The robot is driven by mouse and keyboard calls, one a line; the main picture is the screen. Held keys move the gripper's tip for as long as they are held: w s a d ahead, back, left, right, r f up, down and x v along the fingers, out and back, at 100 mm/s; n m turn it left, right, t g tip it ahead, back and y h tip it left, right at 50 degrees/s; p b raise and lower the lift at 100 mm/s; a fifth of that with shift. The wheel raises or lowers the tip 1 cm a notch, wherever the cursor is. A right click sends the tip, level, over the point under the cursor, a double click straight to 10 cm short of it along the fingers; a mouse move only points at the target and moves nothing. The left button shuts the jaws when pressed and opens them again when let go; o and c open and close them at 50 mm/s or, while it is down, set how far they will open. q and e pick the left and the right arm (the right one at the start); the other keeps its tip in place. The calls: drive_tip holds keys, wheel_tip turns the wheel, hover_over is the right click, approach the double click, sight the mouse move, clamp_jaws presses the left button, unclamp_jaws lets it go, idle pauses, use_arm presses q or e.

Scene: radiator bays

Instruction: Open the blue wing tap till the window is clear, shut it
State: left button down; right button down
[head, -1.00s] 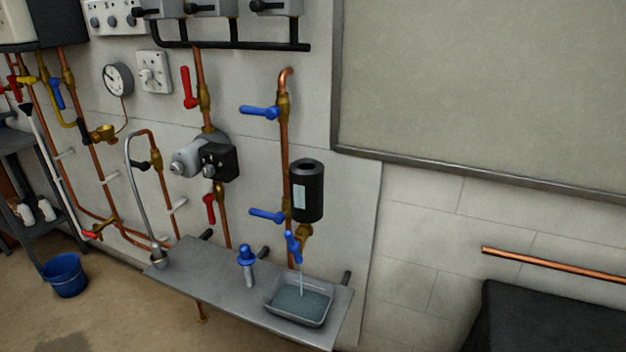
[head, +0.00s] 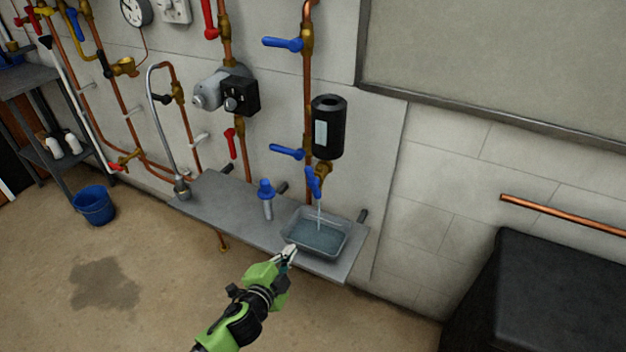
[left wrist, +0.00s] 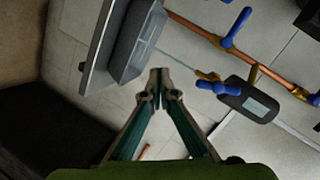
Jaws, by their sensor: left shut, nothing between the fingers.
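The blue wing tap (head: 313,182) sits on a brass fitting below a black canister (head: 329,140). A thin stream runs from it into a clear tray (head: 341,249) on the grey shelf. The canister's window (head: 321,134) looks pale grey-blue; I cannot tell how clear it is. My left gripper (head: 290,252) is shut and empty, by the tray's front edge in the head view, apart from the tap. In the left wrist view, the fingertips (left wrist: 159,76) point between the tray (left wrist: 136,42) and the tap (left wrist: 212,87). My right gripper is out of view.
Blue lever handles (head: 283,44) (head: 287,151) stick out left of the copper pipe. A blue-topped clear item (head: 267,197) stands on the shelf (head: 220,205) left of the tray. A black box (head: 560,285) stands at right. The floor holds a blue bucket (head: 94,205) and a dark wet patch.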

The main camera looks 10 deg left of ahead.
sight(313, 181)
use_arm(q)
drive_tip(key=w+d+r+m+t+h, duration=0.1)
drive_tip(key=d+r+m+t, duration=0.15)
drive_tip(key=r, duration=0.55)
drive_tip(key=d+r+m+t+h, duration=0.1)
drive_tip(key=d+r, duration=0.2)
drive_tip(key=r, duration=0.5)
drive_tip(key=x, duration=0.3)
drive_tip(key=a+x, duration=0.1)
drive_tip(key=x, duration=0.3)
drive_tip(key=a+x, duration=0.1)
drive_tip(key=x, duration=0.2)
drive_tip(key=shift+w+f, duration=0.35)
drive_tip(key=shift+w, duration=0.2)
drive_tip(key=shift+w+a+f, duration=0.2)
drive_tip(key=shift+w+a, duration=0.1)
drive_tip(key=shift+a, duration=0.35)
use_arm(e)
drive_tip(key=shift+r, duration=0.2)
